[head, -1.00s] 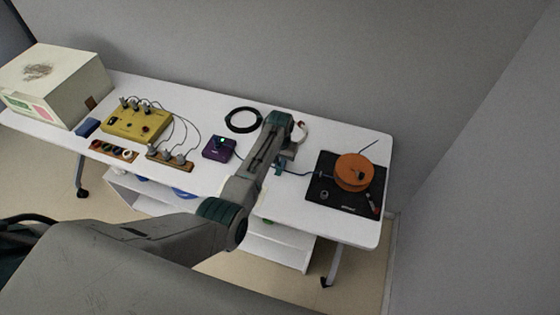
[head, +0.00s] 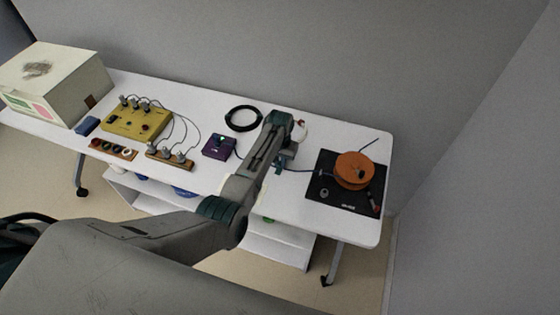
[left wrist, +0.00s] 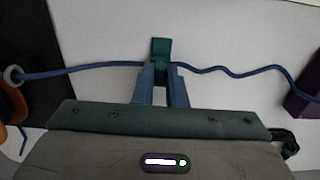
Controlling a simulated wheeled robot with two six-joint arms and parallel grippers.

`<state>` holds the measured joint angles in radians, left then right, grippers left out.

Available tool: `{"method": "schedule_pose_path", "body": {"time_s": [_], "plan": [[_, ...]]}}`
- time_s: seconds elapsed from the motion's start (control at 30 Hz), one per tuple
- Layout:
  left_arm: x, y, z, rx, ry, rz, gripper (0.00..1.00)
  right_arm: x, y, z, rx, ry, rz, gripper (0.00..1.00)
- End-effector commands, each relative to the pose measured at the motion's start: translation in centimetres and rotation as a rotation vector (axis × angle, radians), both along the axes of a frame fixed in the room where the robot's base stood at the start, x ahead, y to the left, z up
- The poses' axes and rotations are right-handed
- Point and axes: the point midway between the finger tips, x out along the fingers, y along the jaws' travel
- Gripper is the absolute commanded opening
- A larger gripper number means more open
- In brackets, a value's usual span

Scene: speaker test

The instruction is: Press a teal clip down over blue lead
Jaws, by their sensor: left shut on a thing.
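The teal clip (left wrist: 161,49) stands out from between my left fingertips in the left wrist view. My left gripper (left wrist: 161,75) is shut on it, just above the white table. The blue lead (left wrist: 95,66) runs across the view, meets the clip at the fingertips and goes on to the right in waves. Whether the clip is seated over the lead is hidden by the fingers. In the head view my left gripper (head: 281,166) is over the table between the purple box and the black mat, with the lead (head: 298,171) showing to its right. My right gripper is not in view.
An orange reel (head: 354,168) sits on a black mat (head: 318,188) at the right. The purple box (head: 219,146), a yellow panel (head: 137,119) and a coiled black cable (head: 243,118) lie to the left.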

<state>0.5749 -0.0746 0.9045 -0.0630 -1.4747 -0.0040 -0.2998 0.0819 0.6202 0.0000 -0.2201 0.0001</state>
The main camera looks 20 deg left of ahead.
Motion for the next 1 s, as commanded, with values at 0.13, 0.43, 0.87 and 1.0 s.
{"method": "schedule_pose_path", "body": {"time_s": [0.13, 0.43, 0.87, 1.0], "plan": [[-0.1, 0.0, -0.2, 0.0, 0.003, 0.0, 0.0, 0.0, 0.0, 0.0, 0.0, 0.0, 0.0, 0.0], [-0.2, 0.0, -0.3, 0.0, 0.005, 0.0, 0.25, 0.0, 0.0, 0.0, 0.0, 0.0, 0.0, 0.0], [-0.1, 0.0, 0.1, 0.0, 0.003, 0.0, 0.37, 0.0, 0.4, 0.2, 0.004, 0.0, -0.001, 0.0], [-0.1, 0.0, 0.9, 0.0, 0.002, 0.0, 0.37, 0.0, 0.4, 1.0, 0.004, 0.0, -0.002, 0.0]]}}
